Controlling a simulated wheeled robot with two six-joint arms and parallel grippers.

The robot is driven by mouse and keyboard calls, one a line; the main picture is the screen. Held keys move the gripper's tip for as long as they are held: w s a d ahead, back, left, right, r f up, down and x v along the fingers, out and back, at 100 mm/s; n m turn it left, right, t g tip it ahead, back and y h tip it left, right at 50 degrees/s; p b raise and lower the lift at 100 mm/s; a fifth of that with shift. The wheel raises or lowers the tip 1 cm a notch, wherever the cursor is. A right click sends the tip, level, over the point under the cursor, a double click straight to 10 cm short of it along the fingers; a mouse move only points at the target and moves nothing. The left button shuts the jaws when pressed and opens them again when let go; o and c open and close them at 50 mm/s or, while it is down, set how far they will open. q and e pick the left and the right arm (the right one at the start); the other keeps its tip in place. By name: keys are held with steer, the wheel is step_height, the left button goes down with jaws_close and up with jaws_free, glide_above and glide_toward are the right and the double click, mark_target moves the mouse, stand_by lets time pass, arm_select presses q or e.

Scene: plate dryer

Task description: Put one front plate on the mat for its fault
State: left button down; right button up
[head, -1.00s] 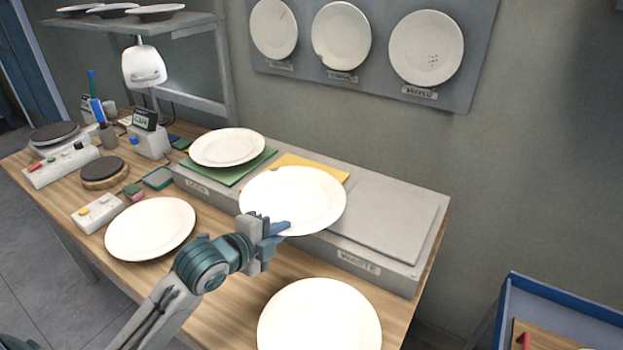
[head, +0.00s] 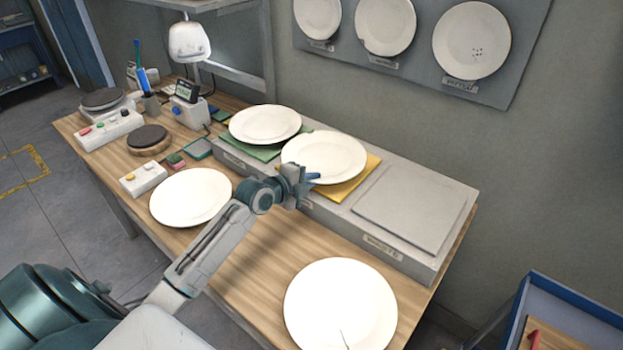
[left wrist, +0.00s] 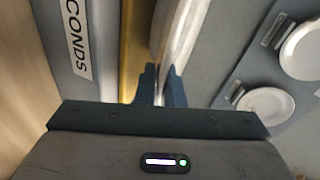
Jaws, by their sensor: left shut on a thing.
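My left gripper (head: 308,178) is shut on the near rim of a white plate (head: 324,154). The plate is over the yellow mat (head: 352,190); I cannot tell whether they touch. In the left wrist view the held plate (left wrist: 182,35) shows edge-on between the fingers (left wrist: 160,85), beside the yellow mat (left wrist: 135,40) and a label ending in "CONDS" (left wrist: 74,35). Two front plates lie on the wood: one at left (head: 190,198), one at right (head: 340,305) with a thin dark line near its lower rim. My right gripper is not in view.
Another plate (head: 265,124) lies on the green mat (head: 258,151). The grey waste pad (head: 410,208) is empty. Sample plates hang on a wall panel (head: 425,75) behind. A lamp (head: 189,42), scales and button boxes stand at the left. Bare wood (head: 265,255) lies between the front plates.

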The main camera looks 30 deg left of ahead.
arm_select(q)
steer(key=shift+f, duration=0.45)
steer(key=c, duration=1.8)
jaws_free()
steer(key=shift+f, duration=0.15)
steer(key=shift+r, duration=0.2)
steer(key=shift+b+v, duration=0.85)
steer(key=shift+v, duration=5.15)
